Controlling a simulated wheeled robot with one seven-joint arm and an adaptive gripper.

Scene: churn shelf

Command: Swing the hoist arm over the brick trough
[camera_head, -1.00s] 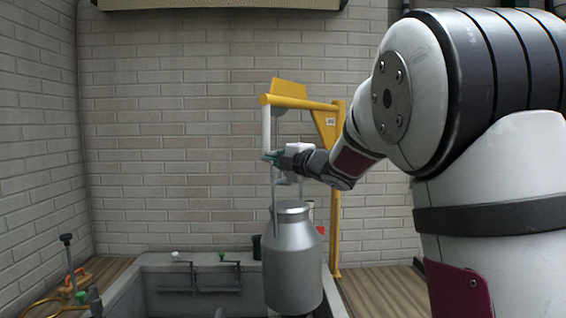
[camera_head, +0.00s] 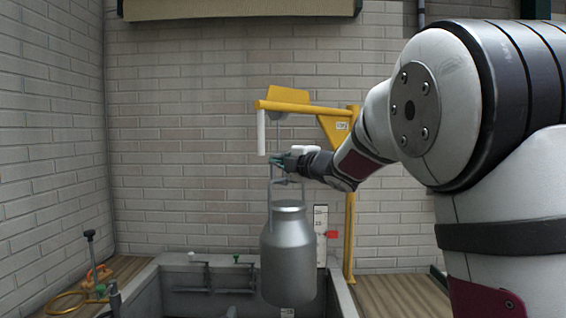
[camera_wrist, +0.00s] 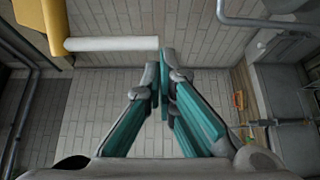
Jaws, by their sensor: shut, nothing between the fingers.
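The yellow hoist arm (camera_head: 300,107) reaches left from its yellow post (camera_head: 350,200). A white handle (camera_head: 261,133) hangs from its left end; it also shows in the wrist view (camera_wrist: 112,44). A grey metal churn (camera_head: 288,255) hangs upright below the arm, in front of the grey trough (camera_head: 165,275) in the head view. My gripper (camera_head: 276,160) is shut and empty, just right of the handle's lower end. In the wrist view the fingertips (camera_wrist: 160,58) are close to the handle's end; I cannot tell whether they touch it. The churn hides part of the trough.
A scale plate (camera_head: 320,230) with a red marker (camera_head: 332,234) stands behind the churn. Left of the trough are a black-knobbed lever (camera_head: 91,250) and a yellow hose (camera_head: 62,300) on a wooden top. A brick wall (camera_head: 180,160) closes the back.

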